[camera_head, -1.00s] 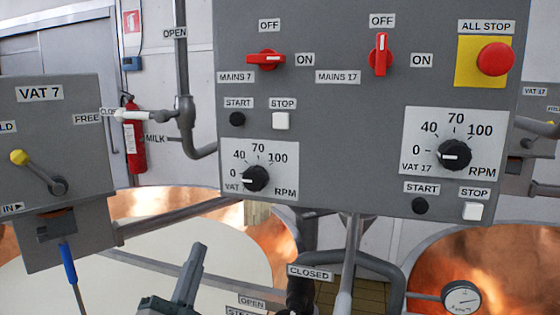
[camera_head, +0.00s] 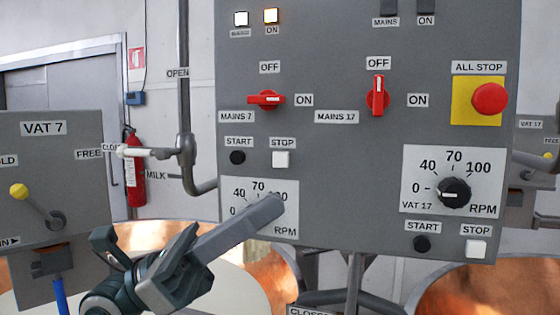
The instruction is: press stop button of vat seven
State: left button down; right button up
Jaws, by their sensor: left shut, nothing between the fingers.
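The grey control panel (camera_head: 330,130) fills the middle of the head view. On its left half, the white square stop button (camera_head: 281,159) sits under a STOP label, right of the black start button (camera_head: 237,158). The red MAINS 7 switch (camera_head: 266,100) above is turned toward ON. My left gripper (camera_head: 272,204) is shut and empty. Its tips are in front of the vat seven RPM dial, below the stop button and apart from it in the picture. The gripper hides the dial's knob. My right gripper is not in view.
The MAINS 17 switch (camera_head: 377,95), the red all-stop button (camera_head: 489,99), the vat 17 dial (camera_head: 453,193) and a second white stop button (camera_head: 475,248) share the panel. The VAT 7 box (camera_head: 50,160) stands left. A milk pipe (camera_head: 186,110) runs beside the panel.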

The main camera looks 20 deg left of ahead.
aim_at(281, 160)
pick_arm(q)
jog(key=w+a+r+m+t+y, duration=0.1)
jog(key=w+a+r+t+y, duration=0.2)
jog(key=w+t+y, duration=0.3)
jog(key=a+t+y, duration=0.1)
jog(key=y, duration=0.2)
jog(key=shift+w+a+y, duration=0.3)
jog(key=shift+w, duration=0.1)
jog(key=shift+w+d+p, duration=0.2)
jog(key=shift+w+p, duration=0.35)
jog(key=shift+w, duration=3.85)
jog(key=shift+w, duration=0.2)
jog(key=shift+w, duration=0.25)
